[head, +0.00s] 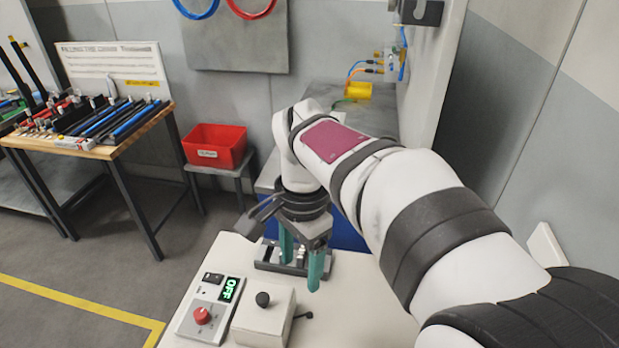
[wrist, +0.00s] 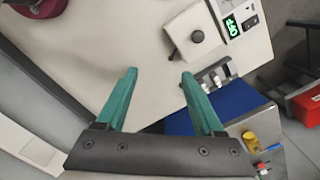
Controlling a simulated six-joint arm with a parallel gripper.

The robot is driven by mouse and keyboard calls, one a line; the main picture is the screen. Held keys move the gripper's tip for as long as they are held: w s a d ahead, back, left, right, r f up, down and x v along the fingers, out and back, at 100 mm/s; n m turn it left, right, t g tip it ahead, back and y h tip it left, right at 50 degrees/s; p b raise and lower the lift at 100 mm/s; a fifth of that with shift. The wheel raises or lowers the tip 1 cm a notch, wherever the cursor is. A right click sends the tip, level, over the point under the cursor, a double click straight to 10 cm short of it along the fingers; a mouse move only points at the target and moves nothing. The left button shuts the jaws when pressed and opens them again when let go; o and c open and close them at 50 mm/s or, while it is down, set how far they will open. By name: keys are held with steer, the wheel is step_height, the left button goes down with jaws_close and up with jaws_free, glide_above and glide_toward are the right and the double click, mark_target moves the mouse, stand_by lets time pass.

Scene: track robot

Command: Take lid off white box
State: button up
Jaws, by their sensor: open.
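The white box (head: 258,325) stands on the white table near the bottom of the head view, with its lid on top. A round black knob (head: 263,299) sits on the lid. The white box (wrist: 187,22) and its black knob (wrist: 197,36) also show in the wrist view, at the top, right of centre. My gripper (head: 300,275) points down with two green fingers, above the table and beyond the box, to its upper right. In the wrist view my gripper (wrist: 159,75) is open, with nothing between the fingers, and apart from the knob.
A control panel (head: 209,309) with a red knob and a green OFF display stands left of the box. A dark metal fixture (head: 268,265) is close behind my fingers. A red bin (head: 215,146) and a tool bench (head: 90,130) stand further back.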

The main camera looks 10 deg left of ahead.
glide_toward(262, 297)
steer(key=shift+m, duration=0.5)
step_height(262, 297, down, 10)
steer(key=shift+s+a+f, duration=0.1)
steer(key=shift+f, duration=0.1)
jaws_close()
